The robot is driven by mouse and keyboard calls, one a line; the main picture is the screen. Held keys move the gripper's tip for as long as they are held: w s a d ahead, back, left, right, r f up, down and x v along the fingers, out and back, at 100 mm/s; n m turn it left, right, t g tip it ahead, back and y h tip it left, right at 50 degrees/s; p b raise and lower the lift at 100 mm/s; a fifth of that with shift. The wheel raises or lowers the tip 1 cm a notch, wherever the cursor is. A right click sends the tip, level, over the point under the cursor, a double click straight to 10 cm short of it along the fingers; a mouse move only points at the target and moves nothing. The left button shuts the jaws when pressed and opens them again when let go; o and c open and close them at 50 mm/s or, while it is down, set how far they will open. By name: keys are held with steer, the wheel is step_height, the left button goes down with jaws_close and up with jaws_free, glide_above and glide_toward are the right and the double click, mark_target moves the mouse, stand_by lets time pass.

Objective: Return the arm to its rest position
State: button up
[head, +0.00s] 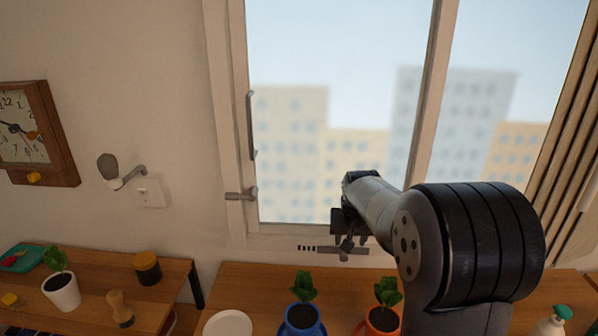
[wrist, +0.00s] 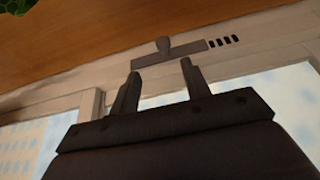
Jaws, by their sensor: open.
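My arm reaches forward from the lower right of the head view toward the window. My gripper (head: 348,243) is in front of the lower window frame, just above a dark metal slider plate with a knob (head: 335,249). In the wrist view my gripper (wrist: 160,80) has its two fingers apart with nothing between them. The slider plate (wrist: 168,54) lies just beyond the fingertips there. I cannot tell whether the fingertips touch it.
Potted plants in a blue pot (head: 302,320) and an orange pot (head: 382,320) stand on the wooden counter below my arm. A white plate (head: 228,324) is left of them. A window handle (head: 251,125) and a latch (head: 242,195) stick out at the left. A curtain (head: 565,140) hangs at the right.

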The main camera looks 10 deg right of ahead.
mark_target(345, 255)
steer(key=x, duration=0.9)
steer(key=shift+p, duration=0.4)
steer(key=shift+w+a+f, duration=0.1)
steer(key=shift+f, duration=0.15)
steer(key=shift+w+a+r, duration=0.1)
steer(key=shift+a, duration=0.55)
